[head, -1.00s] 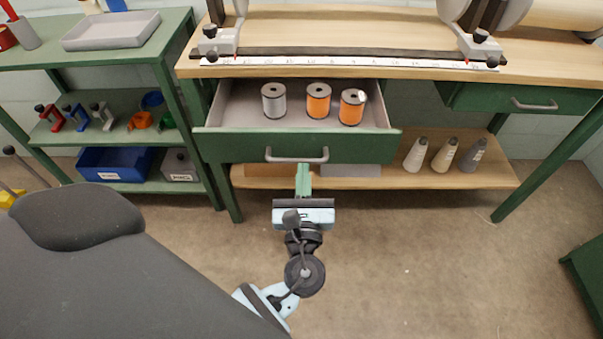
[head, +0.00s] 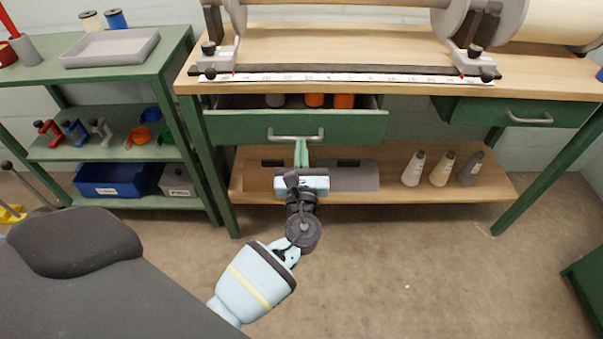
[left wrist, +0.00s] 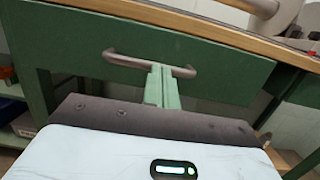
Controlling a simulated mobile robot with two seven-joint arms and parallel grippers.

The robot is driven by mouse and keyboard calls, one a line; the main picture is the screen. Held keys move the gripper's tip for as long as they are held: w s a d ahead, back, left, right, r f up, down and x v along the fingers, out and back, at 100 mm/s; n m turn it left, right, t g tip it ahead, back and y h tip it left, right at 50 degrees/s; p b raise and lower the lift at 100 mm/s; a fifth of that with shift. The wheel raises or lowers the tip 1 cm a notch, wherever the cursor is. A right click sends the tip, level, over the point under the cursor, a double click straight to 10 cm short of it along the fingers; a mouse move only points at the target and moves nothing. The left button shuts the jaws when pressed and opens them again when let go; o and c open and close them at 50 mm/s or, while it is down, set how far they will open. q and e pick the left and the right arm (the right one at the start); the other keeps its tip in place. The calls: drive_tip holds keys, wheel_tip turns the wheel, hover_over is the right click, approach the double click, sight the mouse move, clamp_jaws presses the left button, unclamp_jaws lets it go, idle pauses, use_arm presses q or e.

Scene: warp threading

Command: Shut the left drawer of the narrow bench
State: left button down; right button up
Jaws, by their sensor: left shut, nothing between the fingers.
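The left drawer (head: 355,126) of the narrow bench (head: 330,52) has a green front with a grey bar handle (head: 296,135). It is part of the way out, with a narrow opening above its front. The lower parts of a grey spool (head: 274,101) and two orange spools (head: 314,100) show inside. My left gripper (head: 301,150) is shut and empty, its green fingertips at the drawer front just below the handle. In the left wrist view the fingers (left wrist: 160,85) reach up to the handle (left wrist: 150,62); exact contact is hard to tell. My right gripper is not in view.
The bench's right drawer (head: 515,113) looks shut. A green shelf rack (head: 110,150) stands at the left. The floor (head: 430,260) in front is clear.

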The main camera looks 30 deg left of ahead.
sight(300, 131)
use_arm(q)
drive_tip(key=x, duration=0.2)
drive_tip(key=f+b+x, duration=0.1)
drive_tip(key=x, duration=0.5)
drive_tip(key=shift+w+a+f+b, duration=0.1)
drive_tip(key=shift+w+f+b, duration=0.15)
drive_tip(key=shift+f+b, duration=0.15)
drive_tip(key=shift+w+a+r, duration=0.1)
drive_tip(key=shift+a+r, duration=0.05)
drive_tip(key=shift+r, duration=0.15)
drive_tip(key=shift+r, duration=0.1)
drive_tip(key=shift+a, duration=0.1)
